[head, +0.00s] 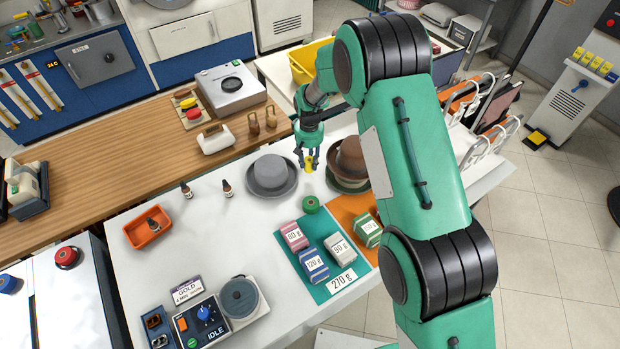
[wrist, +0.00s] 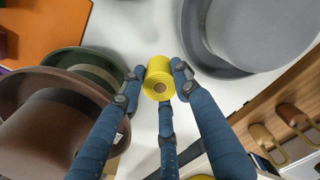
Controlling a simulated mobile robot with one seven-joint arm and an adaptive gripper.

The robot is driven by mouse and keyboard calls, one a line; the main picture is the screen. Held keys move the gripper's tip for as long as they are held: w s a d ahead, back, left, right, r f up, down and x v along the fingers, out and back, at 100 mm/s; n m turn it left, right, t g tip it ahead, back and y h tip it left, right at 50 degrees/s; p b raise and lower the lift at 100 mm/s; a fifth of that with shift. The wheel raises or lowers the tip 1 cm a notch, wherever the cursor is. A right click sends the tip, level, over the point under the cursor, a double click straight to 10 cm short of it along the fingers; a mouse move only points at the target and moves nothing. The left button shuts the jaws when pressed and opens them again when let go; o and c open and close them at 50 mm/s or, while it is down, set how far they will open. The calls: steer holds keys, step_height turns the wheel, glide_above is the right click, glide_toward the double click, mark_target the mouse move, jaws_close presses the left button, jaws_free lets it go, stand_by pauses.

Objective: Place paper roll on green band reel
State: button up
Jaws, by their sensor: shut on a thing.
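The yellow roll also shows below the fingers in the head view (head: 309,166). I cannot tell whether this is the paper roll; no other paper roll is clear. The green reel is not visible in the wrist view.
The grey hat (head: 270,176) is close left of my gripper and the brown hat (head: 349,157) close right, above a green brim. Labelled weight blocks (head: 312,264) lie on the teal mat (head: 292,244). An orange tray (head: 148,229) is at left; the counter's middle is clear.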

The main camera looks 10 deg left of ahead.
steer(key=s+d+r+b, duration=0.1)
steer(key=s+d, duration=0.3)
steer(key=s, duration=0.5)
steer(key=s+d+r+b, duration=0.1)
steer(key=s+d, duration=0.3)
steer(key=s, duration=0.5)
steer(key=s+d+r+n+b, duration=0.1)
steer(key=s+d+b, duration=0.1)
steer(key=s, duration=0.7)
steer(key=shift+s+d+r, duration=0.4)
steer(key=shift+d, duration=0.5)
steer(key=shift+b, duration=0.3)
steer(key=b, duration=0.2)
glide_above(311, 202)
steer(key=shift+s+f, duration=0.1)
steer(key=shift+f, duration=0.65)
steer(key=shift+f, duration=0.1)
steer(key=shift+f, duration=1.65)
steer(key=shift+f, duration=0.1)
